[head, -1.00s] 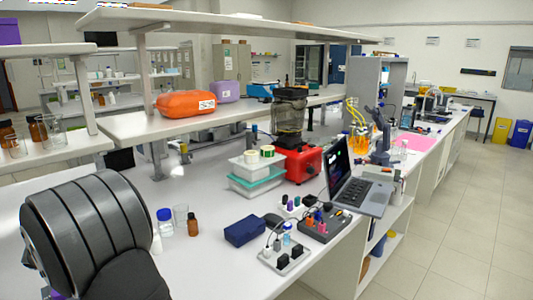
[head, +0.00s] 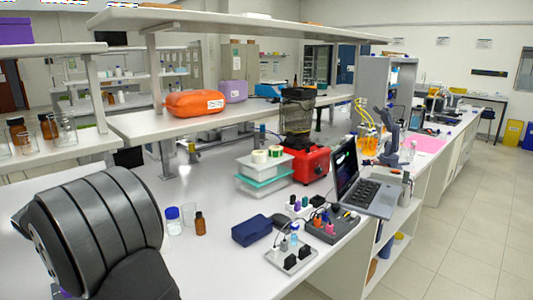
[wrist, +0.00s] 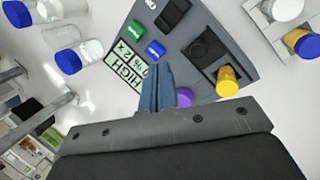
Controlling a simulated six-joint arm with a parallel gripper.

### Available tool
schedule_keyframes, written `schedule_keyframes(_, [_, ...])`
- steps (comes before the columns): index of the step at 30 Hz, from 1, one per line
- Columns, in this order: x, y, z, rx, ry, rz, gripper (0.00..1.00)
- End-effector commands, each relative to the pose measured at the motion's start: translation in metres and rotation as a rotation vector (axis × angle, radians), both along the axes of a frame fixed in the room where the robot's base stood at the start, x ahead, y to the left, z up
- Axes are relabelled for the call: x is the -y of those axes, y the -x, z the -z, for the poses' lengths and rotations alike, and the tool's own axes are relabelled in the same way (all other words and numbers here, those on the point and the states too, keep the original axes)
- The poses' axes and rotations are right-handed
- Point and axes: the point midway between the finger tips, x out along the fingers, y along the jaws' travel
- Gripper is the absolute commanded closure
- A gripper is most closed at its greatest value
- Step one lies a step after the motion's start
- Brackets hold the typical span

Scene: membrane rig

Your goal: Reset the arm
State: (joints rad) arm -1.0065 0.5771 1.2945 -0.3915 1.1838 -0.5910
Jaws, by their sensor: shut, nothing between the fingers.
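My gripper (wrist: 157,88) shows in the wrist view with its two blue-grey fingers together and nothing between them. I cannot tell whether the fingertips touch the panel. My arm fills the lower left of the head view as dark grey rounded links. The gripper itself cannot be made out in the head view.
Near the arm stand a blue-capped bottle (head: 173,220) and a brown bottle (head: 200,223). A blue box (head: 252,230), a socket block (head: 291,253), a laptop (head: 368,185) and a red-based device (head: 308,163) occupy the bench. Shelves hang above.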

Motion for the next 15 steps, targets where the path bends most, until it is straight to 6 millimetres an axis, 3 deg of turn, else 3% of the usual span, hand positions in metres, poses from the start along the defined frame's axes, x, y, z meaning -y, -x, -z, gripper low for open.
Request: schedule_keyframes(15, [-0.032, 0.059, 0.008, -0.284, -0.135, 0.248, 1.0])
